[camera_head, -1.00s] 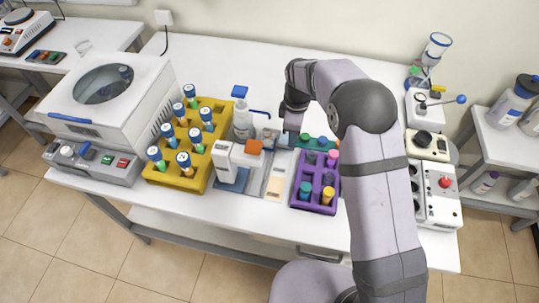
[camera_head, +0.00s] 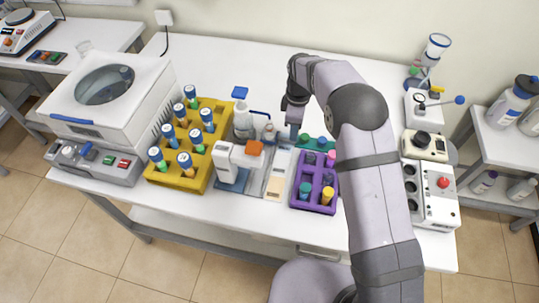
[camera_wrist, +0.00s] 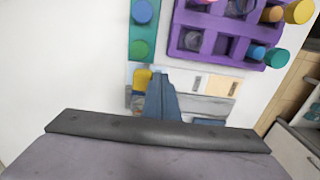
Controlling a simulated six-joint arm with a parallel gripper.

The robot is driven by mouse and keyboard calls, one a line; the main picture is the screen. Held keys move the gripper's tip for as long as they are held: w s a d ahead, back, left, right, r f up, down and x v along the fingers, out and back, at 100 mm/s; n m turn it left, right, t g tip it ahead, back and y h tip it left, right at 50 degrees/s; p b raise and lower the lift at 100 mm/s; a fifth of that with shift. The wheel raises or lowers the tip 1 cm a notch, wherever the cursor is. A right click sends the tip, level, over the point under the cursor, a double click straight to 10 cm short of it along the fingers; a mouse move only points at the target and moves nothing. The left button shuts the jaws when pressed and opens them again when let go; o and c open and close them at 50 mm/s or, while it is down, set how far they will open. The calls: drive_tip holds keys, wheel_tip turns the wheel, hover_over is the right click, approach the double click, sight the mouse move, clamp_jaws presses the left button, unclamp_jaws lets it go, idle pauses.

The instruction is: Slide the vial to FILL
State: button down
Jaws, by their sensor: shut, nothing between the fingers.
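My gripper (camera_head: 293,131) points down behind the small dispensing station, with its fingers together and empty. The blue-grey fingers also show in the wrist view (camera_wrist: 162,95). A small clear vial (camera_head: 268,132) appears to stand at the back of the station's grey slide track, just left of my fingers. In the wrist view a yellow patch (camera_wrist: 142,78) beside the fingers may be part of it. The white dispenser (camera_head: 238,156) with an orange block stands at the front left of the track. I cannot read any FILL mark.
A purple rack (camera_head: 297,201) with capped vials and a green strip (camera_wrist: 141,30) lie right of the station. A yellow rack (camera_head: 163,178) with several blue-topped tubes stands left. The table's back middle is clear.

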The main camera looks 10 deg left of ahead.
drive_tip(key=shift+s, duration=0.15)
drive_tip(key=shift+s, duration=0.25)
wheel_tip(320, 180, up, 8)
drive_tip(key=p, duration=0.5)
drive_tip(key=shift+f+p, duration=0.25)
drive_tip(key=shift+p, duration=0.05)
idle(0.3)
idle(0.4)
